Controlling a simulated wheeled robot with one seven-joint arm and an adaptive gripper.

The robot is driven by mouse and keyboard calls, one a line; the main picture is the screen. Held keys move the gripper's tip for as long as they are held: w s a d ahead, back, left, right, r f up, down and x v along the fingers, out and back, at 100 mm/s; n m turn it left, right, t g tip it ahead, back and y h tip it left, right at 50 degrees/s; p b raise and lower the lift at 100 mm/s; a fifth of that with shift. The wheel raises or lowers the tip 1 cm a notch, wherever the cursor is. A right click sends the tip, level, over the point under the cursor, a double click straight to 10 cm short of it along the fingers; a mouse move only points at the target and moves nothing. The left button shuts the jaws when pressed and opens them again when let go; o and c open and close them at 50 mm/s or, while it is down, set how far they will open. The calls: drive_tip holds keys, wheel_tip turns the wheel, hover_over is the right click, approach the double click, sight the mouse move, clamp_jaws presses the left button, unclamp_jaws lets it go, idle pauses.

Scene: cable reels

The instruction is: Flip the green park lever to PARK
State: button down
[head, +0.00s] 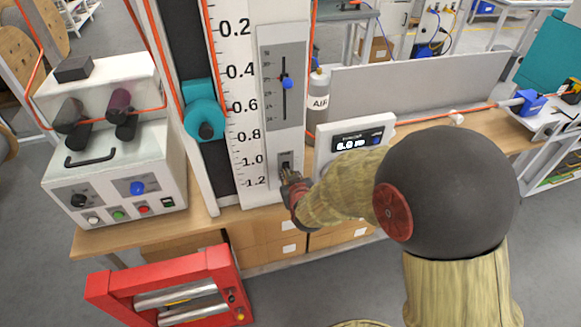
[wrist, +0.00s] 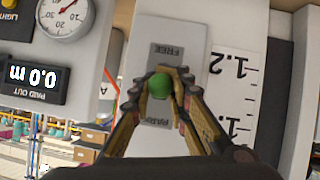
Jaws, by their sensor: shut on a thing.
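The green park lever (wrist: 159,86) shows in the wrist view as a round green knob between my fingertips. My gripper (wrist: 160,84) is shut on it. Its plate has an upside-down FREE label (wrist: 167,52) above the knob and a PARK label (wrist: 156,118) below it. The knob appears between the two labels, and the fingers partly cover the plate. In the head view, my gripper (head: 287,178) reaches the lever plate (head: 286,157) low on the pale panel. The lever knob is hidden there by the gripper.
A slider with a blue knob (head: 287,83) is higher on the panel. The numbered scale (head: 242,140) stands left of it. A display box (head: 350,145) is close to my arm on the right, and a grey AIR cylinder (head: 319,100) stands behind. A red roller frame (head: 165,287) is below left.

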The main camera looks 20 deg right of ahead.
drive_tip(key=shift+w+r+g+p, duration=0.1)
drive_tip(key=shift+r+g+p, duration=0.55)
drive_tip(key=shift+p, duration=1.7)
drive_tip(key=shift+w+r+g+p, duration=0.1)
drive_tip(key=shift+r+g+p, duration=0.15)
drive_tip(key=shift+g+p, duration=1.4)
drive_tip(key=shift+t+p, duration=0.6)
drive_tip(key=shift+p, duration=0.55)
drive_tip(key=shift+f+g+p, duration=0.1)
drive_tip(key=shift+g+p, duration=0.4)
drive_tip(key=shift+p, duration=0.9)
drive_tip(key=c, duration=1.7)
unclamp_jaws()
drive_tip(key=shift+a, duration=0.1)
drive_tip(key=v, duration=1.2)
